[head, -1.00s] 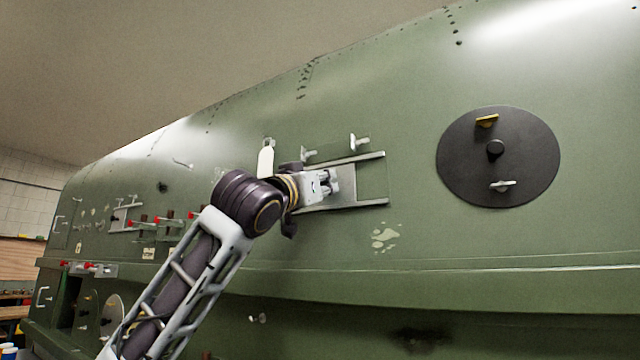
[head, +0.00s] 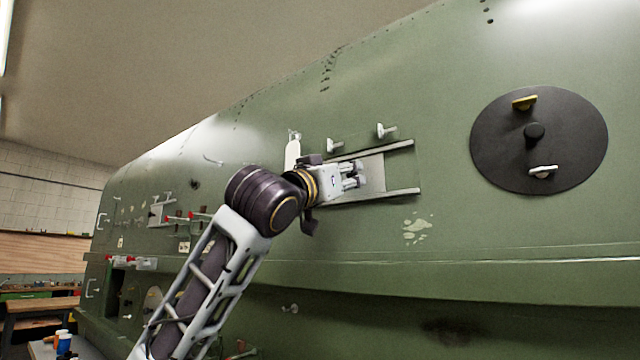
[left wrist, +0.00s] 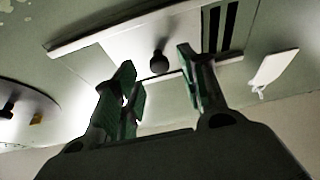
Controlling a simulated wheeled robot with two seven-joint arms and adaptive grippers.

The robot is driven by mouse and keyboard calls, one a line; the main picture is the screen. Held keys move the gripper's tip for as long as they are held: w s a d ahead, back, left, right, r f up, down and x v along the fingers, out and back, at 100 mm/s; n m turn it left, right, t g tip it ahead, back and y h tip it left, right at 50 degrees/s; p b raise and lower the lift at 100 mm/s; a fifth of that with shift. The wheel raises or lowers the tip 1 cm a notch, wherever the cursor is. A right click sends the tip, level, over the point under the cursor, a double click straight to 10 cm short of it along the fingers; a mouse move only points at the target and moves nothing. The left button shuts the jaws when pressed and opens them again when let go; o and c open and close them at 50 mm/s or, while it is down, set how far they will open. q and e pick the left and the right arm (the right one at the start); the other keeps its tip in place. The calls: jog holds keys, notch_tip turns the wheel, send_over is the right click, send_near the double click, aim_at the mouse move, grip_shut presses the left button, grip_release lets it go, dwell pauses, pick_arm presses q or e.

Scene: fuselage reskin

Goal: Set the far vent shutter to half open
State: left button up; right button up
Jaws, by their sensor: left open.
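A grey sliding vent shutter (head: 375,172) sits between two pale rails on the green fuselage, with bare green skin to its right between the rails. It also shows in the left wrist view (left wrist: 125,45), with a dark round knob (left wrist: 160,62) and dark vent slots (left wrist: 222,28) uncovered beside it. My left gripper (head: 357,175) is in front of the shutter. In the left wrist view its fingers (left wrist: 158,82) are apart, either side of the knob's line; I see no contact. A smaller railed panel (head: 157,214) is farther off at left. My right gripper is out of view.
A white tag (head: 292,155) hangs left of the shutter, and two latch handles (head: 385,131) stick out above it. A black round cover (head: 538,140) with handles is at right. Red-tipped levers (head: 195,216) are at left. A workbench (head: 40,305) stands far left.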

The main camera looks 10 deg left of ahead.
pick_arm(q)
jog(key=v, duration=0.9)
dwell(0.7)
